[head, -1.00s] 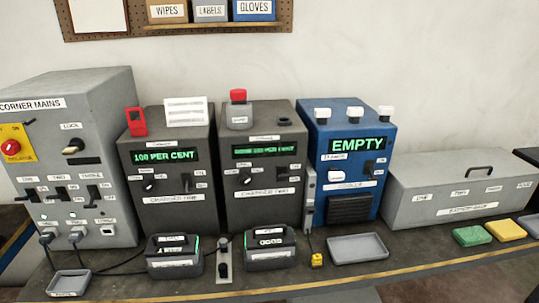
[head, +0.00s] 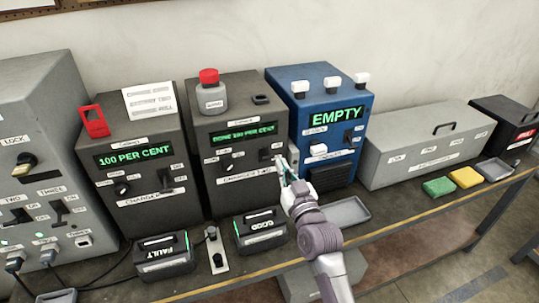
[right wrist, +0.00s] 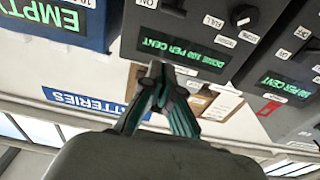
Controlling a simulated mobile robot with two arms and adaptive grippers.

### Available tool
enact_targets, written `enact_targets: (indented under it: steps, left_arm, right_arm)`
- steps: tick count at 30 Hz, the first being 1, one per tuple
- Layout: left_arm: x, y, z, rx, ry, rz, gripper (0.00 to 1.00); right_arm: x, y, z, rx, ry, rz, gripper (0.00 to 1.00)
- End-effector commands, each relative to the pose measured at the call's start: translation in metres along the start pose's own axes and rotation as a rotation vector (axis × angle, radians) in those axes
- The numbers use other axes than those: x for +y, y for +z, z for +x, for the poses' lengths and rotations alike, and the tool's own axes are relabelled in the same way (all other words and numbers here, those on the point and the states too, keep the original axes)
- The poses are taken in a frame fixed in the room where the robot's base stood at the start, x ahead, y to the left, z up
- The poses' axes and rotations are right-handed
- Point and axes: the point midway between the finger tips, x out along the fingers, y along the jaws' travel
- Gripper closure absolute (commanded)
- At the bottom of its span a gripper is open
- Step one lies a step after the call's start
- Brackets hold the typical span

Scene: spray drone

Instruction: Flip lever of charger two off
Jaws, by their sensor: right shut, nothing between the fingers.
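Charger two (head: 207,137) is the dark grey box in the middle, with a green display (head: 244,134). It also shows upside down in the right wrist view (right wrist: 140,45). Its dark lever (right wrist: 173,6) is at the top edge of that view, between small white labels. My right gripper (head: 285,167) is shut and empty in front of that area. Its fingertips also show in the right wrist view (right wrist: 156,70); contact with the lever cannot be made out. My left gripper is out of view.
Another dark charger (head: 138,180) stands left, beside the grey mains box (head: 85,130). A blue unit (head: 290,82) marked EMPTY stands right. Two battery packs (head: 165,267) (head: 262,241) sit in front. A grey tray (head: 347,212) lies right of my arm.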

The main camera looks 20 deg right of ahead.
Motion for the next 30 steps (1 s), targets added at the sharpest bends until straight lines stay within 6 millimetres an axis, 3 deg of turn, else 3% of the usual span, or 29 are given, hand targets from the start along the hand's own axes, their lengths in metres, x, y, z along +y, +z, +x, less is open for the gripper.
enact_targets:
  steps: [5,18,22,30]
  left_arm:
    - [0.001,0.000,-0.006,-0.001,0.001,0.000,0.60]
    - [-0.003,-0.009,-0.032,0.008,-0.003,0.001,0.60]
    - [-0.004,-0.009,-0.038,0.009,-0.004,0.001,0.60]
    - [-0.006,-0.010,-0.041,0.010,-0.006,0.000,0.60]
  right_arm:
    - [0.000,-0.002,0.014,0.001,0.000,-0.001,1.00]
    - [0.000,-0.003,0.101,-0.001,-0.001,-0.001,1.00]
    - [0.000,0.020,0.093,-0.008,-0.001,-0.003,1.00]
    - [0.000,0.038,0.087,-0.002,-0.001,-0.001,1.00]
